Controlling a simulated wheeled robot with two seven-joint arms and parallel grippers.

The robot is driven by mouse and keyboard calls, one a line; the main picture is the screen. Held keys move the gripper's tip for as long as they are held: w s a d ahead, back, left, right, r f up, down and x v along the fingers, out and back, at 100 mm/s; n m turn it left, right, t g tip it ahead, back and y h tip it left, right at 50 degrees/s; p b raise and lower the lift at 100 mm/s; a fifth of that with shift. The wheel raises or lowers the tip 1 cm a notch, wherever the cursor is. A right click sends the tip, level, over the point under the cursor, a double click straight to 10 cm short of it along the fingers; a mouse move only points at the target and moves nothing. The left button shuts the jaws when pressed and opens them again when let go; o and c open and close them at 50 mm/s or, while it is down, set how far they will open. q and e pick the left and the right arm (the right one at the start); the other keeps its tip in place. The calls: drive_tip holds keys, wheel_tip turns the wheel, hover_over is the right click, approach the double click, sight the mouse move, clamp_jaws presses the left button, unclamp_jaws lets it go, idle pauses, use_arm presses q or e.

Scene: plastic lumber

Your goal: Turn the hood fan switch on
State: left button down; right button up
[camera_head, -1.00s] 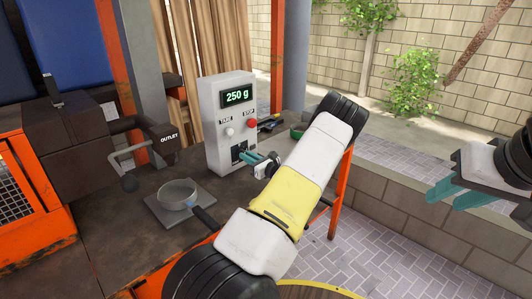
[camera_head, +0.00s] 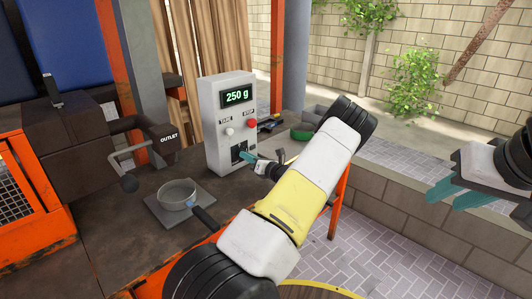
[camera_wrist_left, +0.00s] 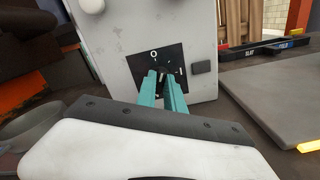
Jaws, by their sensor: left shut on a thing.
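A grey control box (camera_head: 218,139) stands on the bench with a black switch plate (camera_head: 239,149) low on its front. My left gripper (camera_head: 246,156) is at this plate. In the left wrist view its teal fingers (camera_wrist_left: 162,78) are shut on the small dark switch lever (camera_wrist_left: 166,71), which they partly hide. My right gripper (camera_head: 455,193) is open and empty at the right, away from the box.
A pan (camera_head: 177,194) sits on a flat plate left of the box. A dark outlet machine (camera_head: 75,125) stands further left.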

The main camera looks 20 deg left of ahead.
use_arm(q)
drive_tip(key=m, duration=0.6)
drive_tip(key=shift+w+d+f+m, duration=0.1)
drive_tip(key=shift+m, duration=0.2)
drive_tip(key=m, duration=0.6)
drive_tip(key=shift+f, duration=0.1)
idle(0.3)
drive_tip(key=c, duration=1.4)
unclamp_jaws()
drive_tip(key=shift+c, duration=0.2)
drive_tip(key=v, duration=0.7)
drive_tip(key=shift+d, duration=0.35)
